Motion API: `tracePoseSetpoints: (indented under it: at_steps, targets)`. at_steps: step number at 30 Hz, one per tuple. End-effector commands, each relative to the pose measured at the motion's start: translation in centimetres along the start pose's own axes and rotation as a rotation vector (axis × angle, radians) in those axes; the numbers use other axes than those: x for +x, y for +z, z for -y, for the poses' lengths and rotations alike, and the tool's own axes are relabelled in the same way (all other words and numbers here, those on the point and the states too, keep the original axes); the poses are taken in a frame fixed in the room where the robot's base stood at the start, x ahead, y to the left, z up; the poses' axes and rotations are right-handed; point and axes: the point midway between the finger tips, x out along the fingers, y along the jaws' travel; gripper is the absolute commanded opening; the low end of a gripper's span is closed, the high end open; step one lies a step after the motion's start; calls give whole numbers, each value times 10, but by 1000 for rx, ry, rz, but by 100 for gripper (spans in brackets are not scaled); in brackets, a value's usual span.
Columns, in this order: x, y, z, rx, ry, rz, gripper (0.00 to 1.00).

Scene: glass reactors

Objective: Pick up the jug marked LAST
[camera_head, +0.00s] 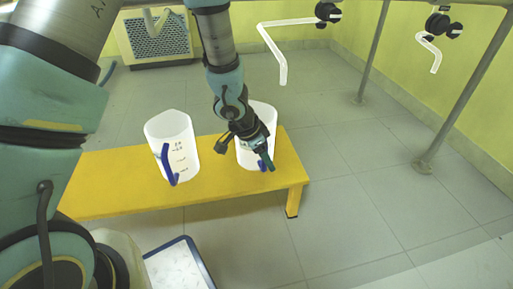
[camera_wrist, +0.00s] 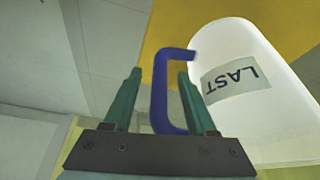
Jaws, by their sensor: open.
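The jug marked LAST (camera_wrist: 278,115) is white with a blue handle (camera_wrist: 160,78), and its label (camera_wrist: 235,78) shows large in the wrist view. In the head view this jug (camera_head: 262,118) stands upright on the right part of the yellow bench (camera_head: 120,200). My gripper (camera_head: 268,162) is in front of it and hides part of the jug and its handle. In the wrist view my gripper's green fingers (camera_wrist: 158,92) are apart, with the blue handle between them. I cannot tell whether either finger touches the handle.
A second white jug (camera_head: 172,145) with a blue handle and dark marks stands on the bench to the left. A blue-edged tray (camera_head: 180,265) lies in front, below the bench. Metal posts (camera_head: 455,95) stand at the right. Floor right of the bench is clear.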

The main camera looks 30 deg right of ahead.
Motion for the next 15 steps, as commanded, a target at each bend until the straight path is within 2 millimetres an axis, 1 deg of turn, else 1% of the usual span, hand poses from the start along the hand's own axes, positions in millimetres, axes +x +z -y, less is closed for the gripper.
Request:
tracePoseSetpoints:
  at_steps: [2, 5, 15]
  targets:
    - [-1, 0, 0, 0, 0, 0, 57]
    - [-1, 0, 0, 0, 0, 0, 47]
    - [-1, 0, 0, 0, 0, 0, 9]
